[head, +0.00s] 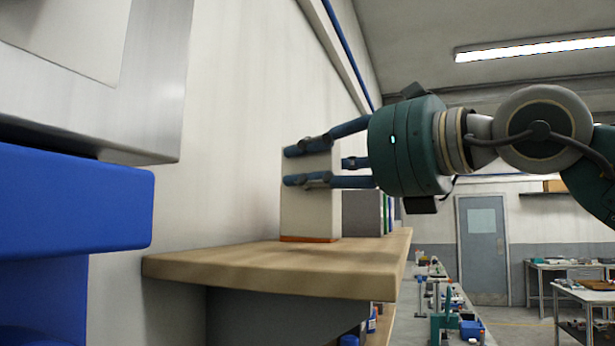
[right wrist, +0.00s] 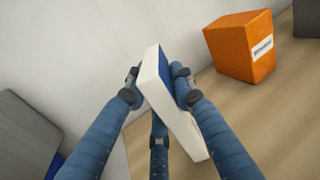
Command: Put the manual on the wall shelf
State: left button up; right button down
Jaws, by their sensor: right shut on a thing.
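The manual (head: 311,195) is a pale, upright, book-like block above the near part of the wooden wall shelf (head: 230,262) in the head view. In the right wrist view the manual (right wrist: 168,100) shows a white edge and a blue face. My right gripper (head: 312,163) is shut on it, with blue fingers on both sides. A thin orange strip shows along its lower edge in the head view. I cannot tell whether the manual touches the shelf. My left gripper is not in view.
An orange labelled box (right wrist: 238,48) stands on the shelf close to the manual. A dark grey box (head: 362,213) stands farther along. A blue and grey metal body (head: 75,200) is close at the left. Bare shelf lies at the near end.

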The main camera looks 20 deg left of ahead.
jog(key=shift+f, duration=0.8)
jog(key=shift+f, duration=0.15)
jog(key=c, duration=1.5)
grip_release()
jog(key=shift+o, duration=0.2)
jog(key=b+v, duration=0.5)
jog(key=v, duration=0.7)
